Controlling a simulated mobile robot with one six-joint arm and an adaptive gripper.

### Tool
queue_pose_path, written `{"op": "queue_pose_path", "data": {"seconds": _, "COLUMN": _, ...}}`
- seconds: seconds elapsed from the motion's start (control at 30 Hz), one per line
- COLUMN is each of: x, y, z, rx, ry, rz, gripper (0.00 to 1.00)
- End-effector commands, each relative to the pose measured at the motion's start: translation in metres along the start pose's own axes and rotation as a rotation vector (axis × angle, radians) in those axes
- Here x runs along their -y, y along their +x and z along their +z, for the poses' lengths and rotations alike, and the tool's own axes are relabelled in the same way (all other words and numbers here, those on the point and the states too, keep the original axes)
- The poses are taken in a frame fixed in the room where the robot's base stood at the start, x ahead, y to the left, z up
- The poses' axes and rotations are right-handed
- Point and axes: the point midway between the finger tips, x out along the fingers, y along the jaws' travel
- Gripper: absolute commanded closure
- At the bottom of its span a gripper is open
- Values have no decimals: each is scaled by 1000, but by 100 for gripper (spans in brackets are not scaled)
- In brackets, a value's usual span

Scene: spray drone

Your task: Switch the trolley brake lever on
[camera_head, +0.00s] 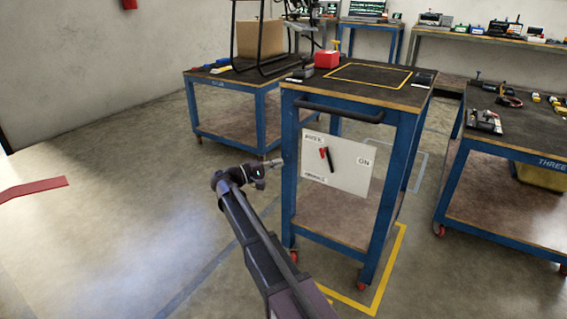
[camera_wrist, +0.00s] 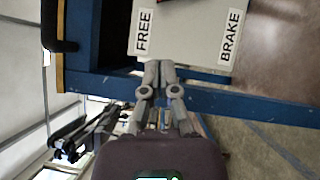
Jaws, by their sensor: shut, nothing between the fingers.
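The trolley (camera_head: 290,150) has a blue frame and a white plate (camera_head: 350,181) on its front. A small lever (camera_head: 324,154) with red and black parts sits near the plate's upper left. ON is printed at the plate's right. In the wrist view, the plate (camera_wrist: 185,40) carries the labels FREE and BRAKE. My gripper (camera_head: 278,162) is left of the plate, by the trolley's left front post, apart from the lever. In the wrist view, its fingers (camera_wrist: 159,66) are together and empty.
A black handle bar (camera_head: 338,107) crosses the trolley above the plate. A second blue trolley (camera_head: 232,108) with a cardboard box stands behind at left, another table (camera_head: 510,185) at right. Yellow floor tape (camera_head: 388,270) runs round the trolley's foot.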

Motion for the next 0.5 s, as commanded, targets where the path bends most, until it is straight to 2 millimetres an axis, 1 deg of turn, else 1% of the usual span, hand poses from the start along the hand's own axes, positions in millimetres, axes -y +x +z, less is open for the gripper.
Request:
{"op": "queue_pose_path", "data": {"seconds": 0.17, "x": -1, "y": 21, "z": 0, "rx": 2, "ry": 0, "rz": 0, "gripper": 100}}
{"op": "queue_pose_path", "data": {"seconds": 0.5, "x": -1, "y": 73, "z": 0, "rx": 1, "ry": 0, "rz": 0, "gripper": 100}}
